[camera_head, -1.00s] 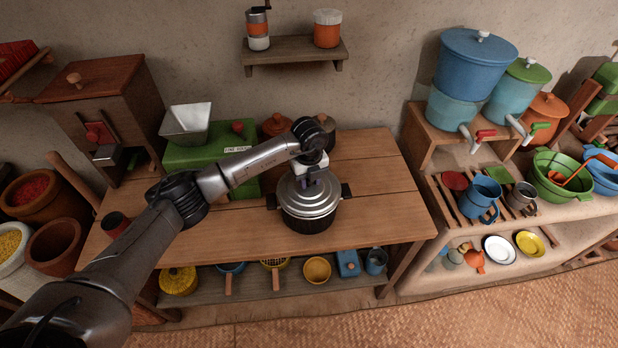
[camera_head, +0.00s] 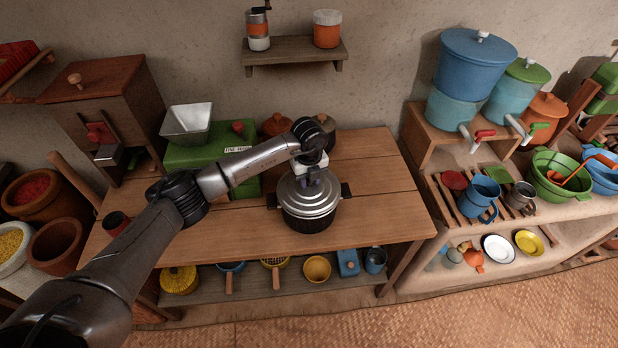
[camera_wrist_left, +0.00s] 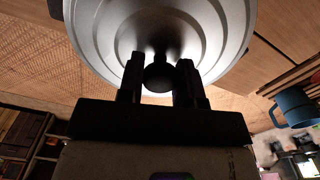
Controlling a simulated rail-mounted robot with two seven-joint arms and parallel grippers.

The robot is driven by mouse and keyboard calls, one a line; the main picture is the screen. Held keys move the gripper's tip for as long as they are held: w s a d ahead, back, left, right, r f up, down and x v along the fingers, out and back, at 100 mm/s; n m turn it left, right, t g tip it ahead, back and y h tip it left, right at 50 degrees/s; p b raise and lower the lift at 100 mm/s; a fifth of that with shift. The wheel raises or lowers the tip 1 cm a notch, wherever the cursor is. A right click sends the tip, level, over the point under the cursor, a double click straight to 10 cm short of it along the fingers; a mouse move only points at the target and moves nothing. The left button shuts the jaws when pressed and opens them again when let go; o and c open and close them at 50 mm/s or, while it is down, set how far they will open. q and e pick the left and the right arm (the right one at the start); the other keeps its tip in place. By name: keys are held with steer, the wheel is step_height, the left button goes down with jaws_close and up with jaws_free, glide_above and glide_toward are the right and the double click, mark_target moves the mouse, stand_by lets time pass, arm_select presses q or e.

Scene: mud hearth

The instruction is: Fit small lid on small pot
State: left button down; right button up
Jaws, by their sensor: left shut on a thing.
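The small pot (camera_head: 309,222) is dark with two black side handles and stands upright on the wooden table. The small lid (camera_head: 312,205) is silvery, round and stepped, and lies level over the pot's mouth. Whether it is fully seated at the rim I cannot tell. My left gripper (camera_head: 310,180) points down at the middle of the lid. The left wrist view shows the underside of the fingers (camera_wrist_left: 159,80) closed around the dark lid knob (camera_wrist_left: 158,77), with the lid (camera_wrist_left: 110,30) beyond. The far side of the lid is partly hidden by the gripper. My right gripper is not in view.
A green box (camera_head: 188,157) with a metal tray (camera_head: 187,123) and two lidded clay pots (camera_head: 277,126) stand behind on the table (camera_head: 380,180). A wooden cabinet stands at the left. The table right of the pot is clear. Bowls and pans sit on the shelf below.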

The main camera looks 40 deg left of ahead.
arm_select(q)
steer(key=shift+f, duration=0.4)
stand_by(0.5)
stand_by(0.6)
steer(key=shift+f, duration=0.25)
stand_by(0.3)
steer(key=c, duration=0.8)
jaws_free()
steer(key=shift+o, duration=0.4)
steer(key=shift+o, duration=0.5)
steer(key=o, duration=0.4)
